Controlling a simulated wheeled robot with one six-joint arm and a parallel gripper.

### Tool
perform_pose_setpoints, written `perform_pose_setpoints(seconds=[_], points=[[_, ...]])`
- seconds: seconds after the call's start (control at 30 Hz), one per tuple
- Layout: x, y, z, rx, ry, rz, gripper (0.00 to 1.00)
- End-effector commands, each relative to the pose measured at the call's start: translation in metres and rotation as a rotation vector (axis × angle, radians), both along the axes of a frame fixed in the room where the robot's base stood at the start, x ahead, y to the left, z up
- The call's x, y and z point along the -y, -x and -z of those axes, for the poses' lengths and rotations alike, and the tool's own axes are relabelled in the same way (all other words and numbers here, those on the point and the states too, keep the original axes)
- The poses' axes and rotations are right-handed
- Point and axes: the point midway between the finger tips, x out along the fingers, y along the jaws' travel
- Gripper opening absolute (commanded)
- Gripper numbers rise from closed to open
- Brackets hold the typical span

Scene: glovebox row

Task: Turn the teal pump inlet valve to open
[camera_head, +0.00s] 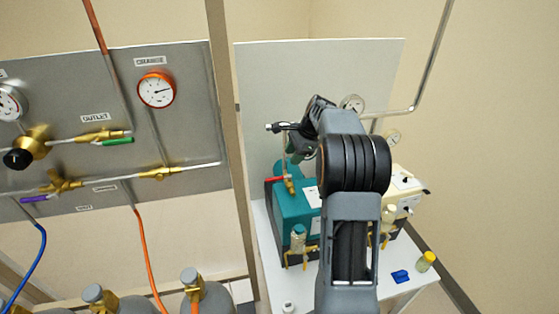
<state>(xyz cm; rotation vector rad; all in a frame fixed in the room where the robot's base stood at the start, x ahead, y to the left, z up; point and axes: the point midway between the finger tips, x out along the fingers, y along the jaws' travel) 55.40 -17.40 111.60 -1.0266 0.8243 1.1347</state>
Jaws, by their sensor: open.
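The teal pump (290,211) stands on a white table, partly hidden behind my arm. At its top left is a brass valve (290,185) on an upright thin pipe. Its red lever (276,180) points left, crosswise to that pipe. I take this to be the pump inlet valve; no readable label shows on it. My gripper (272,127) is above the valve, near the pale back panel, and apart from the lever. It looks small and is partly hidden by my wrist. It is open, with nothing seen in it.
A cream pump (408,188) stands right of the teal one, behind my arm. A blue item (400,276) and a yellow-capped jar (426,262) are on the table (263,243). A grey gas panel (75,110) and post (226,130) stand left. Gas cylinders (208,296) are below.

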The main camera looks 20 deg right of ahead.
Motion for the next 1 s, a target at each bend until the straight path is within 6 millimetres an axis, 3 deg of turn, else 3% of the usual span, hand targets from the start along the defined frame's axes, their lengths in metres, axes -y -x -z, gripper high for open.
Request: perform_pose_setpoints(seconds=[0.1,0.23,0.7,1.0], points=[[0.012,-0.009,-0.007,-0.016,-0.036,0.067,0.41],[0.013,-0.015,0.003,-0.023,-0.052,0.093,0.41],[-0.017,-0.036,0.081,-0.025,-0.052,0.091,0.41],[-0.028,-0.045,0.112,-0.021,-0.050,0.091,0.41]])
